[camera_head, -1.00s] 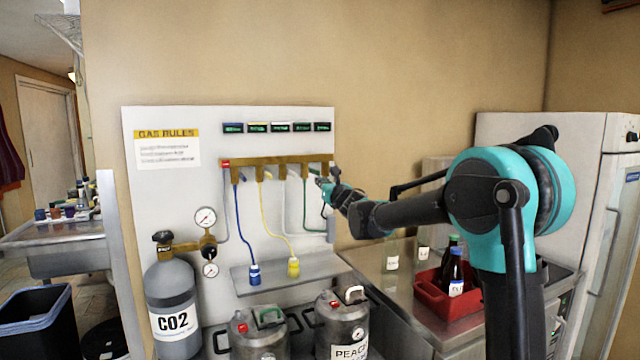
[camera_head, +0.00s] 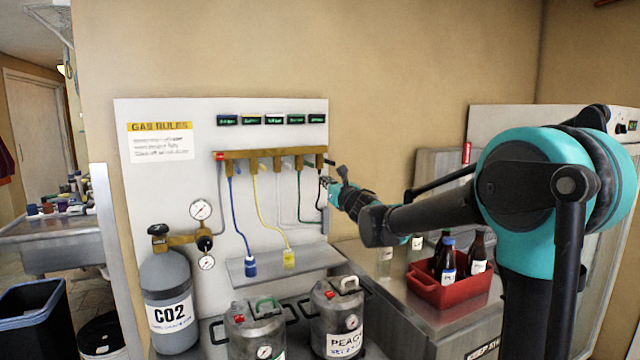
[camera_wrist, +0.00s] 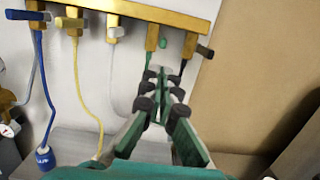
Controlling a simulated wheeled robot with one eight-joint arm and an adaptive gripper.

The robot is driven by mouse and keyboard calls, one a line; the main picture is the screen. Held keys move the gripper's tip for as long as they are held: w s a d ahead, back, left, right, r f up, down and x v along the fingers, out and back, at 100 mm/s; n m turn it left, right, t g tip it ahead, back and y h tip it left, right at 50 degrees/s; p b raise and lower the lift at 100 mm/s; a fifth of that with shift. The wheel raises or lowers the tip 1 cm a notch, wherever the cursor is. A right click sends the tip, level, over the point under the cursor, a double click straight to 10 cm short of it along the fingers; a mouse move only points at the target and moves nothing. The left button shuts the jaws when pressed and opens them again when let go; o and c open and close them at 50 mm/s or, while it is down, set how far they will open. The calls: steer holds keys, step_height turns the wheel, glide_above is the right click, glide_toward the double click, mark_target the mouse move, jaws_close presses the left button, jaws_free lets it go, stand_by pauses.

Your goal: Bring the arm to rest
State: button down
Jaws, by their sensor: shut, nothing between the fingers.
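My gripper (camera_head: 327,183) is at the end of my teal and black arm, in front of the right end of the gas panel (camera_head: 150,215). In the wrist view my gripper (camera_wrist: 157,80) has its fingertips together with nothing between them. The fingertips are just below the brass manifold (camera_wrist: 130,12), near a green hose (camera_wrist: 150,62) and a dark hose. I cannot tell if they touch the hoses. My arm is stretched out to the left across the head view.
A grey CO2 cylinder (camera_head: 168,285) stands at the left of the panel. Steel kegs (camera_head: 337,310) stand below the hose shelf (camera_head: 285,262). A red crate (camera_head: 450,290) with several bottles sits on the steel counter under my arm. A white fridge (camera_head: 625,200) stands at the right.

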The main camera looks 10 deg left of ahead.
steer(key=s+d+f+m+g+h, duration=0.1)
steer(key=s+d+f+m+h, duration=0.3)
steer(key=d+f+m, duration=0.4)
steer(key=s+d+f+m+g+h, duration=0.1)
steer(key=s+d+f+m+h, duration=0.35)
steer(key=d+m, duration=0.55)
steer(key=s+d+f+m+g+h, duration=0.1)
steer(key=s+d+f+m+h, duration=0.2)
steer(key=d+f+m, duration=0.55)
steer(key=s+d+f+m+g, duration=0.2)
steer(key=s+f+m, duration=0.3)
steer(key=s, duration=0.4)
steer(key=s+d+f+m+g, duration=0.2)
steer(key=s+f+m+g, duration=0.2)
steer(key=s+f+m, duration=0.2)
steer(key=s+d+f+m+g, duration=0.2)
steer(key=s+f+m, duration=0.3)
steer(key=s, duration=0.8)
step_height(320, 180, down, 3)
steer(key=shift+d+f+g+y, duration=0.15)
steer(key=shift+d+g+y, duration=0.1)
steer(key=shift+g+y, duration=0.15)
steer(key=shift+s, duration=0.1)
